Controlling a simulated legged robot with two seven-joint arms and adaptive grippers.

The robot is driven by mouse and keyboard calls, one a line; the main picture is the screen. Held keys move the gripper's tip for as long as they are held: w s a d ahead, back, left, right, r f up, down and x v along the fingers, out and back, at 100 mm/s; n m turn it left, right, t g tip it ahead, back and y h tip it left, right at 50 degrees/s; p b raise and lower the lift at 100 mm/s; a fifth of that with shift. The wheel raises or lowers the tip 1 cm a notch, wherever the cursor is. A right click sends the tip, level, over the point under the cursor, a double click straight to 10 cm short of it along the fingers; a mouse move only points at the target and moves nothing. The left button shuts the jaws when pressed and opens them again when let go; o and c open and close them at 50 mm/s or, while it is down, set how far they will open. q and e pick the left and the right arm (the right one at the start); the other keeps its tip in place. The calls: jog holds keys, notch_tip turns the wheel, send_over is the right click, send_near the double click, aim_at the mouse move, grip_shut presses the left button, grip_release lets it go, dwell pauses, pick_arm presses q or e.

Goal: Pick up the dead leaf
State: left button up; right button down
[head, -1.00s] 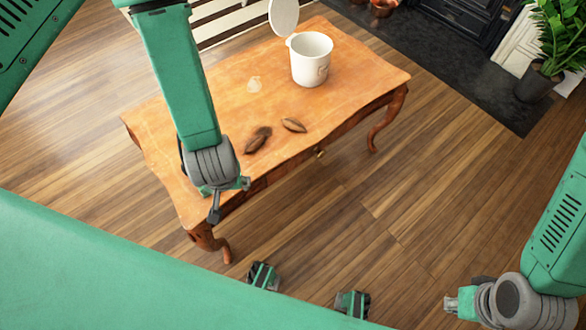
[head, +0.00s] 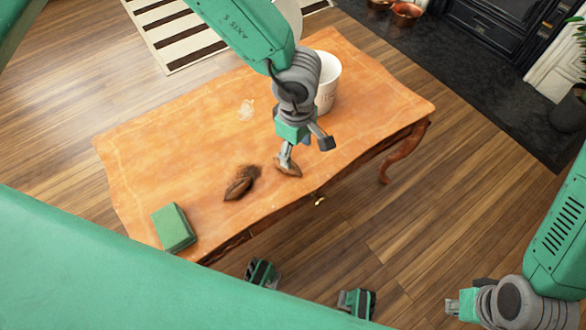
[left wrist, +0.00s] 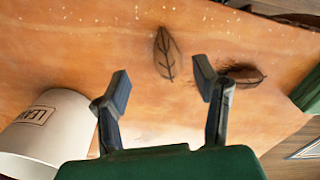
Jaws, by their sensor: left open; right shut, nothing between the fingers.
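Two brown dead leaves lie on the orange wooden table (head: 190,130). One leaf (head: 291,170) lies near the front edge, partly covered by a finger of my left gripper (head: 305,152). In the left wrist view this leaf (left wrist: 165,54) lies beyond the gap between the two spread, empty fingers. The other leaf (head: 238,188) lies to its left beside a dark smudge; it also shows in the left wrist view (left wrist: 245,75), partly hidden behind a fingertip. My right gripper (head: 455,306) is shut and empty at the lower right, away from the table.
A white bin (head: 328,88) with a label stands on the table, partly hidden by my left arm. A green sponge-like block (head: 173,228) lies at the table's front left. A small pale mark (head: 246,110) is on the tabletop. A potted plant (head: 572,110) stands at right.

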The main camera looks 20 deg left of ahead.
pick_arm(q)
jog(key=a+f+b, duration=0.1)
jog(key=a+f, duration=0.1)
jog(key=f, duration=0.1)
jog(key=shift+a, duration=0.15)
jog(key=f, duration=0.1)
jog(key=f+b, duration=0.2)
jog(key=shift+d+f, duration=0.25)
jog(key=shift+f, duration=0.05)
jog(key=shift+d+f+b, duration=0.2)
jog(key=shift+f+b, duration=0.05)
jog(key=shift+b, duration=0.05)
jog(key=shift+r, duration=0.1)
jog(key=shift+a, duration=0.45)
jog(key=c, duration=0.8)
jog(key=shift+a, duration=0.1)
jog(key=shift+c, duration=0.2)
pick_arm(e)
jog(key=f, duration=0.1)
jog(key=a+f, duration=0.1)
jog(key=f, duration=0.1)
jog(key=shift+a+f, duration=0.1)
jog(key=shift+a, duration=0.1)
